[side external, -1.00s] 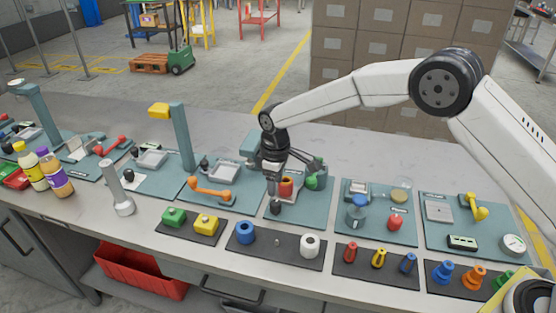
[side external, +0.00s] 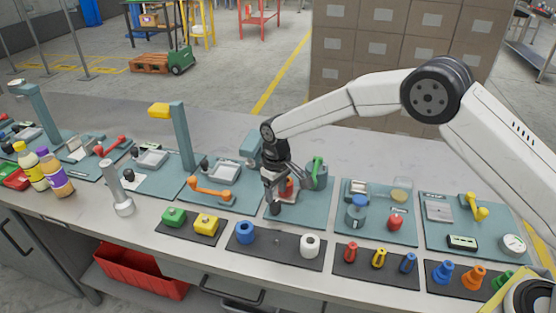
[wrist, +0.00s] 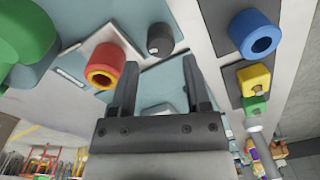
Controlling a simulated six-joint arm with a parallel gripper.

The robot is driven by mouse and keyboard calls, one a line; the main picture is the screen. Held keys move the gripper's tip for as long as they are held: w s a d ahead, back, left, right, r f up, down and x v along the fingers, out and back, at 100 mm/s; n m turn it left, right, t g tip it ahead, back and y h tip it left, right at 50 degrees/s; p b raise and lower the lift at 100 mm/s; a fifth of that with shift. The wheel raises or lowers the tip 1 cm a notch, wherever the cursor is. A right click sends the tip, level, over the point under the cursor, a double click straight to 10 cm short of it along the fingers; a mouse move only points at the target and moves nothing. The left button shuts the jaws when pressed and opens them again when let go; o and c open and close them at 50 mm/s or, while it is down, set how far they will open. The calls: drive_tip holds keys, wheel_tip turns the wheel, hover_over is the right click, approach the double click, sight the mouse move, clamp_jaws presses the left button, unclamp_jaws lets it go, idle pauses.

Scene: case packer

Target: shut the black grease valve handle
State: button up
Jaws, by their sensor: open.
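My gripper (side external: 272,190) is over the teal panel just right of the panel with the orange handle. In the wrist view its two fingers (wrist: 160,68) stand apart with nothing between them. A short dark grey or black cylinder (wrist: 160,38) lies just beyond the fingertips, apart from them. It also shows as a small black piece (side external: 276,208) beneath the gripper in the side view. I cannot tell whether this is the grease valve handle. A red cylinder with a yellow ring (wrist: 104,70) is beside it, partly hidden by the gripper in the side view.
A green curved part (side external: 317,168) stands right of my gripper. An orange handle (side external: 210,191) and a teal post (side external: 182,138) are to the left. In front, a dark tray (side external: 275,248) holds a blue ring (side external: 245,232) and a white ring (side external: 310,244). Bare bench lies behind the panels.

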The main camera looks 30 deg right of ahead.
sight(276, 202)
drive_tip(key=shift+f, duration=2.45)
clamp_jaws()
